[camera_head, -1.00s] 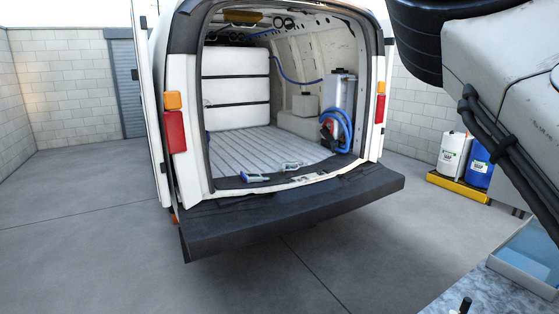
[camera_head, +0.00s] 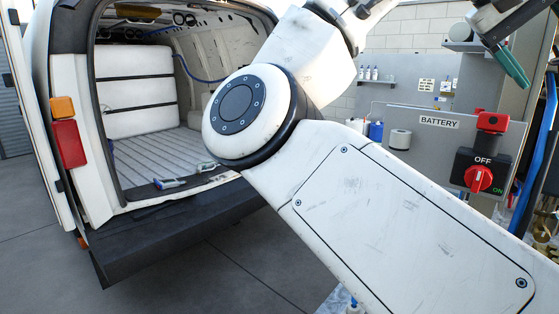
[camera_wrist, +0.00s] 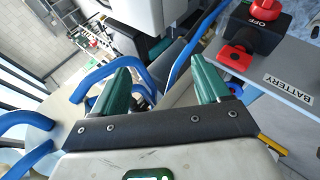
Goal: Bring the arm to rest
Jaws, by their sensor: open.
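My white arm crosses the head view from the lower right to a round joint in the middle, then bends up to the top edge. My gripper (camera_wrist: 163,82) shows in the wrist view with its two green fingers spread apart and nothing between them. In the head view, part of it is at the top right, with a green finger pointing down; the rest is cut off by the frame edge. The gripper is clear of the van (camera_head: 70,95).
A grey panel marked BATTERY (camera_head: 440,122) with a red OFF/ON switch (camera_head: 479,179) is at the right; it also shows near the gripper in the wrist view (camera_wrist: 288,85). Blue hoses (camera_wrist: 100,75) lie beyond the fingers.

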